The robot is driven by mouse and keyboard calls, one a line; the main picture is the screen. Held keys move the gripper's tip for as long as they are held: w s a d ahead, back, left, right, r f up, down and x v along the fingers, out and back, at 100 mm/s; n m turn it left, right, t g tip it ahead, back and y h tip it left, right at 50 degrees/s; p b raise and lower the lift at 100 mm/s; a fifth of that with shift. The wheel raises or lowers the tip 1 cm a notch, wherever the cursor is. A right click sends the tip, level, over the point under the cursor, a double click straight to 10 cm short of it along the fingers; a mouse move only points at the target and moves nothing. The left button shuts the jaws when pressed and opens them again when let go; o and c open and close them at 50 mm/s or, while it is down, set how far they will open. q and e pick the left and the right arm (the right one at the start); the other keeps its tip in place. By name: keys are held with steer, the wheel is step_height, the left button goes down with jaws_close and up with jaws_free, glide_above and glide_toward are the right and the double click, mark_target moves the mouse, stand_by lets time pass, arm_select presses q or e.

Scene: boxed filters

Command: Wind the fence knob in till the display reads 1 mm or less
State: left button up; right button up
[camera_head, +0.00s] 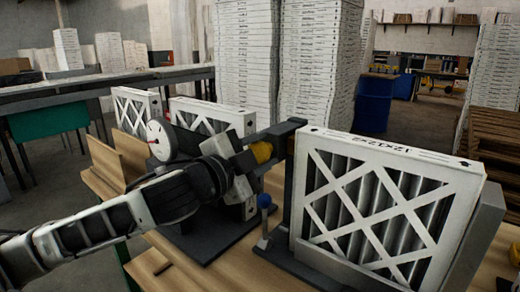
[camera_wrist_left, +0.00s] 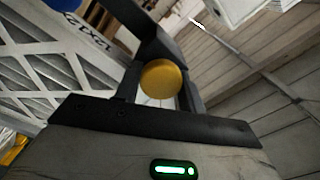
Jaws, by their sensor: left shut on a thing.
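The yellow fence knob (camera_head: 262,152) sits at the top of the dark fence frame (camera_head: 286,128), left of the large boxed filter (camera_head: 385,205). My left gripper (camera_head: 254,154) is shut on the knob. In the left wrist view, the knob (camera_wrist_left: 161,79) shows as a round yellow face between the dark fingers. A round white dial (camera_head: 160,139) stands left of the gripper, just above my left arm. Its face is too small to read a value, and I cannot tell if it is the display. My right gripper is out of view.
A blue-topped lever (camera_head: 264,203) stands below the knob in front of the fence. Two more boxed filters (camera_head: 136,108) (camera_head: 210,117) stand behind the dial. The wooden bench top (camera_head: 232,270) has bare room at the front.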

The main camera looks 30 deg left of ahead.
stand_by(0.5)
arm_select(q)
steer(key=o, duration=0.9)
steer(key=shift+o, duration=0.2)
